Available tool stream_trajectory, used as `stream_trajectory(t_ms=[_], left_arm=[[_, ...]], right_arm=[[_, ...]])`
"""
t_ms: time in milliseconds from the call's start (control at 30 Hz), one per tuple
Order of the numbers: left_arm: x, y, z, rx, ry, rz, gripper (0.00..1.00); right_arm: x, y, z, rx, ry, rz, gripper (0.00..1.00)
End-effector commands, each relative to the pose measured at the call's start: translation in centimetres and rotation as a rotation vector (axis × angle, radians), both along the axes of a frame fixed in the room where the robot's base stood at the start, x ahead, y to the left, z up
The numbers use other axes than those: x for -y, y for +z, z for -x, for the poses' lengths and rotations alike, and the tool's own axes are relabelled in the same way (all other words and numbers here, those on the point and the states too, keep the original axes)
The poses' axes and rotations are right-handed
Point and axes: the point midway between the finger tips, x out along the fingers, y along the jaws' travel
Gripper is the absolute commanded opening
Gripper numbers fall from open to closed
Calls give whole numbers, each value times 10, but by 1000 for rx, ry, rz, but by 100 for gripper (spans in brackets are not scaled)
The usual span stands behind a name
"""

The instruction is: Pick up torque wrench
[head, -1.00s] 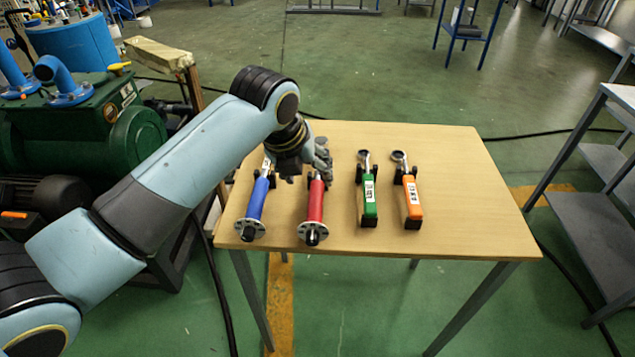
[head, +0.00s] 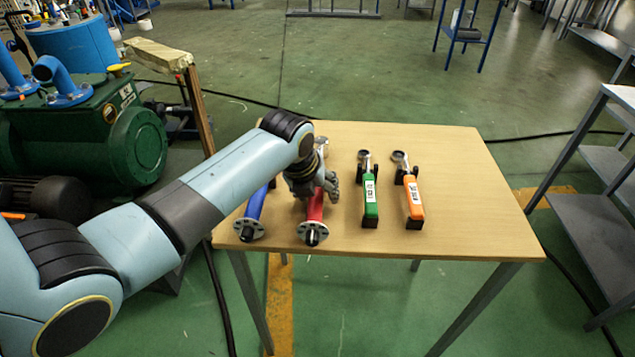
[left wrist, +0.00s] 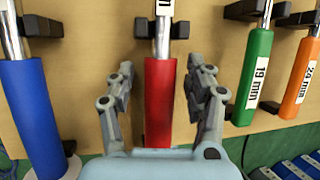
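Several torque wrenches lie side by side on a wooden table (head: 440,240): a blue one (head: 254,206), a red one (head: 315,206), a green one (head: 370,195) and an orange one (head: 414,199). My left gripper (head: 323,188) is over the red wrench in the head view. In the left wrist view the open fingers (left wrist: 163,85) stand on either side of the red handle (left wrist: 158,105), with gaps on both sides. The blue handle (left wrist: 33,115) is left of the fingers and the green handle (left wrist: 252,75) right. My right gripper is not in view.
Dark holders (left wrist: 162,28) support the wrench shafts. A green machine (head: 95,130) stands left of the table, and a grey shelf (head: 600,200) stands right. The table's right part is bare.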

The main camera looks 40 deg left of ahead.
Motion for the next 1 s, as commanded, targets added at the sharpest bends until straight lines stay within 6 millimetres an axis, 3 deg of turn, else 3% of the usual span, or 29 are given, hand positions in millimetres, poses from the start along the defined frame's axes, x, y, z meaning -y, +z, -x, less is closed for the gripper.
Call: stream_trajectory(t_ms=[33, 367, 1000], left_arm=[[0, 0, 0, 0, 0, 0, 44], [0, 0, 0, -1, 0, 1, 1], [0, 7, -2, 4, 0, -1, 0]], right_arm=[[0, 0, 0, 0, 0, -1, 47], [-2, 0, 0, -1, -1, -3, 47], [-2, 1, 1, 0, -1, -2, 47]])
